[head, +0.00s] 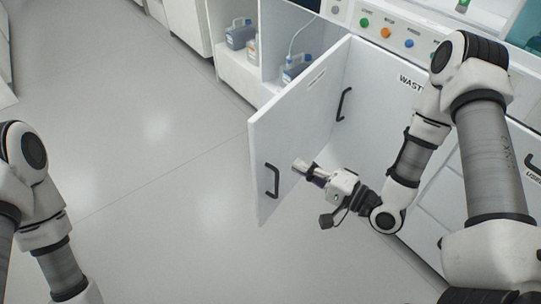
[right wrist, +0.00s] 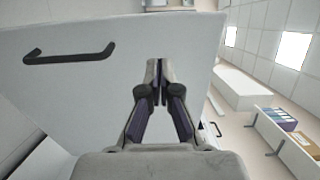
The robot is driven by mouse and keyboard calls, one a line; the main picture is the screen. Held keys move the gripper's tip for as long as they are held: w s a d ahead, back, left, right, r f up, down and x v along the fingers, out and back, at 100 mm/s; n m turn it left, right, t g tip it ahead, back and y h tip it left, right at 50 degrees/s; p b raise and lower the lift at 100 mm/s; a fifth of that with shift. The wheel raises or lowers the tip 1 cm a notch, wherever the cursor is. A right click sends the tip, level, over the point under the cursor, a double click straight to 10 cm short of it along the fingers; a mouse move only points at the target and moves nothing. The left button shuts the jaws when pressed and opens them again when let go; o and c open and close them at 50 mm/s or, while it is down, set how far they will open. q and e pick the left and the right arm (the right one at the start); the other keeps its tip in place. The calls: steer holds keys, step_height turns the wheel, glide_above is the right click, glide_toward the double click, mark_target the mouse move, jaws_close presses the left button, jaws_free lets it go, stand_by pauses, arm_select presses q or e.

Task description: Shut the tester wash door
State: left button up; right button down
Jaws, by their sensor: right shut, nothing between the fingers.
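The wash door (head: 300,115) is a white panel standing open, swung out from the cabinet front, with a black handle (head: 272,180) near its free edge. My right gripper (head: 301,166) is shut and empty, with its fingertips close to the door's handle-side face, to the right of the handle. I cannot tell whether it touches. In the right wrist view the door (right wrist: 120,60) fills much of the picture, its handle (right wrist: 70,55) lies upper left, and the closed fingers (right wrist: 157,70) point at the panel. My left gripper is out of view.
Behind the door is an open compartment with a blue-grey jug (head: 296,68). More jugs (head: 240,34) stand further left. The WASTE cabinet (head: 385,75) with its handle (head: 343,103) is to the right, below several coloured buttons (head: 386,32). The floor (head: 150,200) to the left is clear.

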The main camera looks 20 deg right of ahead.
mark_target(262, 147)
steer(key=b+x, duration=0.1)
steer(key=x, duration=0.8)
